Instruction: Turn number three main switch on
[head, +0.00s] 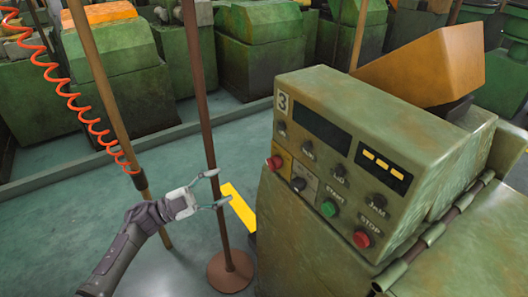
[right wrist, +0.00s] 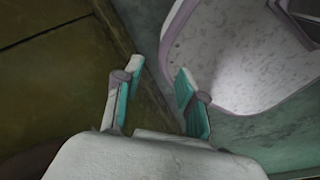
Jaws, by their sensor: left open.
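The green machine control box (head: 385,150) bears a "3" plate (head: 283,103) at its upper left corner. On its sloped face, a black rotary switch (head: 298,184) sits between a red button on a yellow plate (head: 274,162) and a green START button (head: 328,208). The label by the black switch is too small to read, and its setting is unclear. My left gripper (head: 220,187) is open and empty, left of the box and apart from it, fingers pointing toward the panel. My right gripper (right wrist: 160,70) is open and empty in the right wrist view, and outside the head view.
A red STOP button (head: 362,239) and several small black knobs share the panel. A thin brown pole (head: 204,110) on a round base stands by my left gripper. Green machines line the back.

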